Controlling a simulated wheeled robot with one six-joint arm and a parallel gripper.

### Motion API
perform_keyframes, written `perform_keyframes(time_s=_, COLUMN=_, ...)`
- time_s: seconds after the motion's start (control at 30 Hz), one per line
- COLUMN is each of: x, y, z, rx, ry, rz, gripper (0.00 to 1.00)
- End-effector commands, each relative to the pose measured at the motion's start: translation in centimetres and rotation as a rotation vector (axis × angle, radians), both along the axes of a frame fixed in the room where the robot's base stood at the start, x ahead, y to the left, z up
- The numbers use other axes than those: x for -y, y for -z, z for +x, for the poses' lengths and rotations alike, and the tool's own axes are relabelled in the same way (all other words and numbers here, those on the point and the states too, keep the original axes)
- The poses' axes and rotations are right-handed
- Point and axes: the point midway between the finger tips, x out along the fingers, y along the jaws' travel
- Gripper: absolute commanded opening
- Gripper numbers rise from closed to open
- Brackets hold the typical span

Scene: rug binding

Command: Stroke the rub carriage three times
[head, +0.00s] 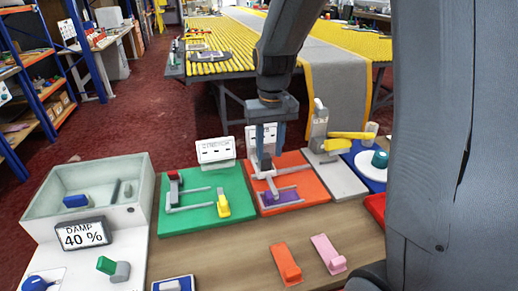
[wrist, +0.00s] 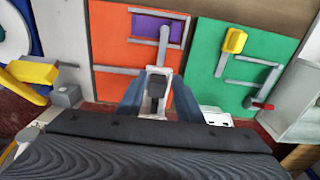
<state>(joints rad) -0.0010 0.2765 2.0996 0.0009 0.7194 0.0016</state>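The rub carriage is most likely the light grey piece with a dark upright handle (head: 265,161) on the orange board (head: 313,190). A grey arm runs from it toward a purple patch (head: 281,198) in a grey frame. My gripper (head: 267,142) points down over the back of the orange board. Its two blue fingers stand apart, one on each side of the handle. The wrist view shows the dark handle (wrist: 157,88) between the fingers, with the purple patch (wrist: 170,31) beyond. I cannot tell whether either finger touches the carriage.
A green board (head: 235,215) with a yellow knob (head: 223,205) and a red-ended lever lies left of the orange one. White label cards (head: 215,151) stand behind. A grey fixture with a yellow lever (head: 349,135) is at right. Orange and pink pieces (head: 286,264) lie in front.

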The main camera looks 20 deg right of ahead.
Motion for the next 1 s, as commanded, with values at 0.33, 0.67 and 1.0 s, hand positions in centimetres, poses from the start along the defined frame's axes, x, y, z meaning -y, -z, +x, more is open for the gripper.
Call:
perform_keyframes(time_s=0.33, x=0.0, y=-0.8, z=9.8, rx=-0.045, ry=-0.002, rz=-0.001, gripper=0.33)
perform_keyframes(time_s=0.67, x=0.0, y=2.8, z=10.1, rx=-0.051, ry=-0.001, rz=-0.001, gripper=0.33)
perform_keyframes(time_s=1.0, x=0.0, y=6.6, z=10.1, rx=-0.048, ry=-0.001, rz=-0.001, gripper=0.33)
